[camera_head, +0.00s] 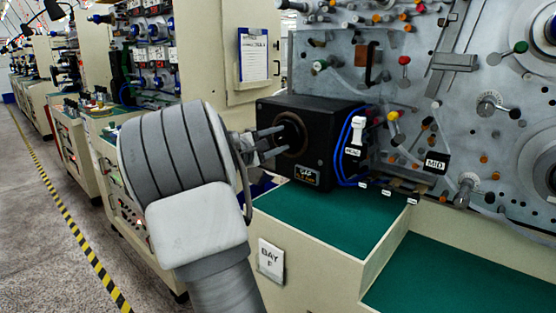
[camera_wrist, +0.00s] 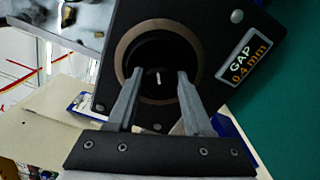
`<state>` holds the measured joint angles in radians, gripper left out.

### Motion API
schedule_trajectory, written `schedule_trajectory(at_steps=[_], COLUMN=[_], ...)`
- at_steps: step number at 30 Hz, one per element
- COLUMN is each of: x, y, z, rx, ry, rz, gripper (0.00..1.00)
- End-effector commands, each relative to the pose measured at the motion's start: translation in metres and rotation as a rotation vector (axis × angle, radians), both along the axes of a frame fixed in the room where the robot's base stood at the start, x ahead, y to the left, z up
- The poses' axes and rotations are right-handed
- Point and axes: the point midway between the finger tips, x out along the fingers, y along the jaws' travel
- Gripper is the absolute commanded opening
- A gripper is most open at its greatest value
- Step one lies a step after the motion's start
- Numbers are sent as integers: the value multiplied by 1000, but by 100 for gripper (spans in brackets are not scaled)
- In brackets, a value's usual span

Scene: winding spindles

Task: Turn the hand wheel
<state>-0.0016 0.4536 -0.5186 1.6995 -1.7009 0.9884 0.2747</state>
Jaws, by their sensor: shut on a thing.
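The hand wheel appears as a dark round knob with a short white mark (camera_wrist: 157,77) in the wrist view. It sits inside a brown ring (camera_wrist: 119,55) on the face of a black box (camera_head: 338,125). My gripper (camera_head: 284,139) reaches the box face from the left in the head view. In the wrist view its two grey fingers (camera_wrist: 155,86) are apart, one on each side of the dark knob, and shut on it. The white mark stands nearly upright between the fingertips. The knob's edge is hard to make out against the dark recess.
The box stands on a green bench top (camera_head: 345,219). Blue cables (camera_head: 343,145) run down its right side. A metal panel (camera_head: 430,100) with knobs and rollers rises behind. A clipboard (camera_head: 253,56) hangs on the cabinet. A GAP 0.4 mm label (camera_wrist: 248,57) is on the box.

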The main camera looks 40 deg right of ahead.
Motion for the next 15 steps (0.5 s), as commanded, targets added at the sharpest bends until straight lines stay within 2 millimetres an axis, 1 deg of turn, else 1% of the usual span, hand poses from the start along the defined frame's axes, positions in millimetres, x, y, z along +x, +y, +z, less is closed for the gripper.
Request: schedule_trajectory(at_steps=[1, 15], x=[0, 0], y=[0, 0], z=[-10, -10], rx=[2, 37], ry=[-44, -430], rz=[-1, 0], gripper=[0, 0])
